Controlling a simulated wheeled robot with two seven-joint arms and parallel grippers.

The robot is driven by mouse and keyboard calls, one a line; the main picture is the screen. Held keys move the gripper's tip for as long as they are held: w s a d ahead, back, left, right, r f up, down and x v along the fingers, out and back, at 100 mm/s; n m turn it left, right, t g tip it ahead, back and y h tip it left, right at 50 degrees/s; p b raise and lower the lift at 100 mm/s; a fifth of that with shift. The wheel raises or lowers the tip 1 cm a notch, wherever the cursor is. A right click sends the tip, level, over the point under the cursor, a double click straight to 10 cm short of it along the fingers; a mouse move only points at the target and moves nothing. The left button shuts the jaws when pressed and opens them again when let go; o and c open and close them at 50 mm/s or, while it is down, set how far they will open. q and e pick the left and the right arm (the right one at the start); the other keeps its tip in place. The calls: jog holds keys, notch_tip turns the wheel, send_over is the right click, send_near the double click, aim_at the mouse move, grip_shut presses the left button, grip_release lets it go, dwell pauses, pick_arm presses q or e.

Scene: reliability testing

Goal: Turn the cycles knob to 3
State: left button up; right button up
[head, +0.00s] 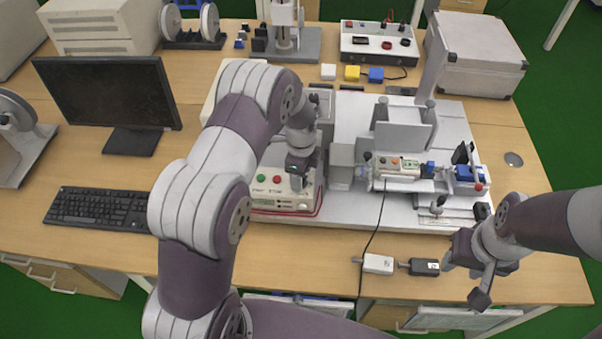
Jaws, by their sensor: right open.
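A white control box (270,203) with a green and a red button, labelled START and STOP, stands on the bench left of the test rig. Small displays show on its front. My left gripper (298,183) points down at the right part of its top, and I cannot tell whether it touches. The cycles knob cannot be made out; the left gripper and arm cover part of the box. Whether the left jaws are open or shut is unclear. My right gripper (464,280) is open and empty over the bench's front right edge.
The test rig (400,140) stands right of the box on a pale base plate. A white adapter (378,264) and a black connector (424,267) lie near the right gripper. A monitor (110,95) and keyboard (98,208) are at left. A black cable (376,225) crosses the front.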

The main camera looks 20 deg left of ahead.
pick_arm(q)
notch_tip(320, 180, up, 13)
jog(key=b, duration=0.2)
jog(key=shift+f, duration=0.2)
dwell(0.4)
jog(key=s+n+t, duration=0.1)
jog(key=s+n, duration=1.7)
jog(key=s, duration=0.2)
jog(key=shift+d, duration=0.3)
